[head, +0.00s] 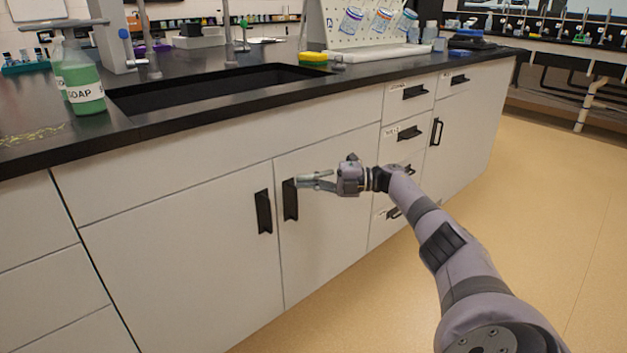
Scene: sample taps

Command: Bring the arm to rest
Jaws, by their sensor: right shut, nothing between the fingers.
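My right arm (440,235) reaches in from the lower right. Its right gripper (305,182) points left in front of the white sink cabinet's right door (325,235), close to that door's black handle (290,200). The gripper is shut and holds nothing. I cannot tell whether its fingertips touch the handle. My left gripper is not in view.
The left cabinet door (190,270) and several drawers look shut. Above is a black counter (180,122) with a sink (210,88), green soap bottles (83,80) and a yellow sponge (313,57). Open tan floor (540,190) lies to the right.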

